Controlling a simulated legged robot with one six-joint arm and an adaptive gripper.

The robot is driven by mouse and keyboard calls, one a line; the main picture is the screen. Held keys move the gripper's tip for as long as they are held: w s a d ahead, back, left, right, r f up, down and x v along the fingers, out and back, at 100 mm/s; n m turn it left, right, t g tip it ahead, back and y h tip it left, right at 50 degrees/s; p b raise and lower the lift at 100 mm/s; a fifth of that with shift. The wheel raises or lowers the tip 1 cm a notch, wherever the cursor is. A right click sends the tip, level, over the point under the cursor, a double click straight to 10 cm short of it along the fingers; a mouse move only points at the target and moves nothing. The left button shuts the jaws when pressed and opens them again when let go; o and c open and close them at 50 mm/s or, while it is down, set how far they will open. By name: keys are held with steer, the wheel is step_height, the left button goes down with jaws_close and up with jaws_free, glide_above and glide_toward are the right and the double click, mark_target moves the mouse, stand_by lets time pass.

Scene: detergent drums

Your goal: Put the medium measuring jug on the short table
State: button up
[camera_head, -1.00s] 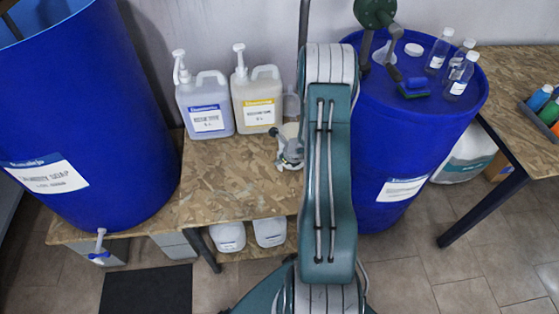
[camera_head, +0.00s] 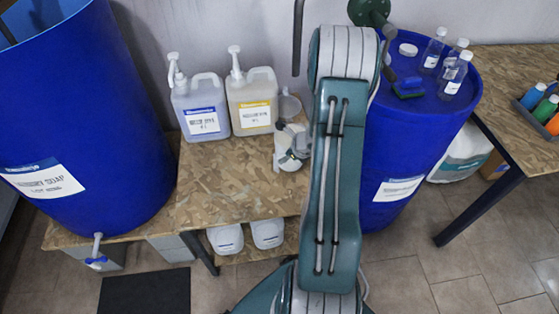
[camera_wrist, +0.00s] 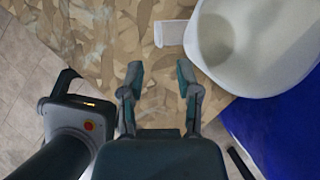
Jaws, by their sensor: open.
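In the wrist view a white open-topped jug (camera_wrist: 258,38) fills the upper right, its handle (camera_wrist: 173,33) pointing left. My gripper (camera_wrist: 160,73) is open and empty, its two fingers below and left of the jug's handle, apart from it. I cannot tell which jug is the medium one, or which table is the short one.
Two pump canisters (camera_head: 202,108) (camera_head: 252,103) stand at the table's back. A big blue drum (camera_head: 75,110) is at left. Another blue drum (camera_head: 410,150), topped with bottles (camera_head: 455,72) and a brush (camera_head: 408,88), is at right. The table's front middle is clear.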

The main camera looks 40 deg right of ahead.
steer(key=a+r+n+g+y, duration=0.1)
steer(key=a+r+n+y, duration=0.1)
steer(key=a+r+n, duration=1.75)
steer(key=s+a+r+n+h, duration=0.1)
steer(key=s+a+r+n, duration=0.3)
steer(key=s+r+n, duration=0.3)
steer(key=s+a+r+n+h, duration=0.2)
steer(key=s+a+r+n, duration=0.3)
steer(key=s, duration=0.4)
steer(key=shift+r+n+h, duration=0.3)
steer(key=shift+r+n, duration=0.6)
steer(key=shift+n, duration=0.05)
